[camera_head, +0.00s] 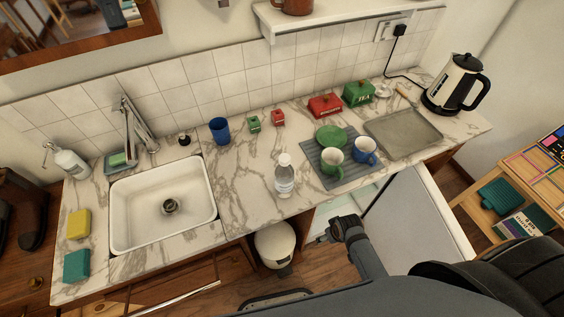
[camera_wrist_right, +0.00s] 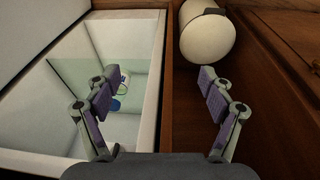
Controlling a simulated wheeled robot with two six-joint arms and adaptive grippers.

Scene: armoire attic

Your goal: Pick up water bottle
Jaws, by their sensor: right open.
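A clear water bottle (camera_head: 285,177) with a white cap stands upright on the marble counter (camera_head: 245,190), near its front edge, left of the grey drying mat. My right gripper (camera_head: 330,232) is in front of and below the counter edge, right of the bottle and apart from it. In the right wrist view my right gripper (camera_wrist_right: 156,85) is open and empty, pointing at the open fridge (camera_wrist_right: 152,90) and the wood beside it. The bottle on the counter is not in that view. My left gripper is not in view.
The fridge door (camera_head: 415,215) stands open beside my right arm. A small item with blue and green marks (camera_wrist_right: 118,80) is inside the fridge. A white bin (camera_head: 275,246) is under the counter. Mugs (camera_head: 332,160), a sink (camera_head: 160,205) and a kettle (camera_head: 455,85) are on the counter.

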